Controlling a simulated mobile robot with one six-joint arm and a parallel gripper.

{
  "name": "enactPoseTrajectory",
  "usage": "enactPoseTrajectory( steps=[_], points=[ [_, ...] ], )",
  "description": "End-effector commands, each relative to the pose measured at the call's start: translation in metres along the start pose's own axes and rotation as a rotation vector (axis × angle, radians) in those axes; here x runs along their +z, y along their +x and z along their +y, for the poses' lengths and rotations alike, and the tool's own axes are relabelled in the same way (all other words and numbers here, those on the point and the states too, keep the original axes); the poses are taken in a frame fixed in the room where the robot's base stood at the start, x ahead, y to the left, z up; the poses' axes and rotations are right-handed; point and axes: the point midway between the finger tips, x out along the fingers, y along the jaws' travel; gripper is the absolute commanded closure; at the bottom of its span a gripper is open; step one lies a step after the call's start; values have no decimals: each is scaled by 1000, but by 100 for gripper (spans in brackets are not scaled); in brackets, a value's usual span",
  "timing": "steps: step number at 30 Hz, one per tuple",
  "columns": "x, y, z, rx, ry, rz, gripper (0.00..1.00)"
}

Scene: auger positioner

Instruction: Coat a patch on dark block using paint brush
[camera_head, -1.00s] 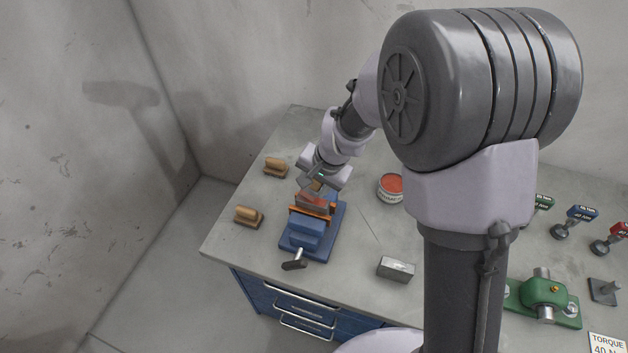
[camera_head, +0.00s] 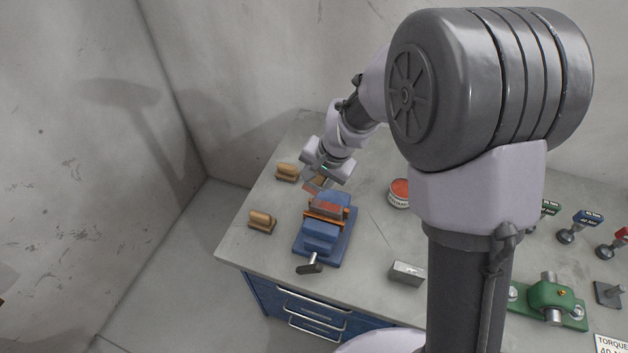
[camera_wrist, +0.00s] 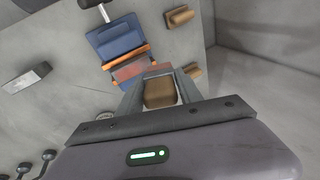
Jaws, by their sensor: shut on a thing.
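My gripper (camera_head: 322,176) is shut on the paint brush, whose tan body (camera_wrist: 160,92) shows between the fingers in the wrist view. In the head view the brush (camera_head: 319,183) hangs just behind and above the vise; its tip is too small to make out clearly. A block (camera_head: 327,208) sits between the orange jaws of the blue vise (camera_head: 320,236). Its top looks reddish; it also shows in the wrist view (camera_wrist: 128,71). The brush appears apart from the block. An open can of red paint (camera_head: 399,190) stands to the right.
Two tan wooden-handled tools (camera_head: 287,172) (camera_head: 262,220) lie left of the vise. A grey metal block (camera_head: 406,273) lies to the right of it. A green fixture (camera_head: 549,300) and several coloured-label tools (camera_head: 586,218) stand farther right. The bench between vise and can is bare.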

Motion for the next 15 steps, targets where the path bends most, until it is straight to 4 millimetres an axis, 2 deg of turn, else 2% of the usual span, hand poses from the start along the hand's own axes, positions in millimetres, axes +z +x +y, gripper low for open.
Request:
enactPoseTrajectory(
  steps=[9, 15],
  points=[
    [-10, -30, -8, -1, -1, 0, 100],
    [-13, -39, -10, -1, -2, -1, 100]
  ],
)
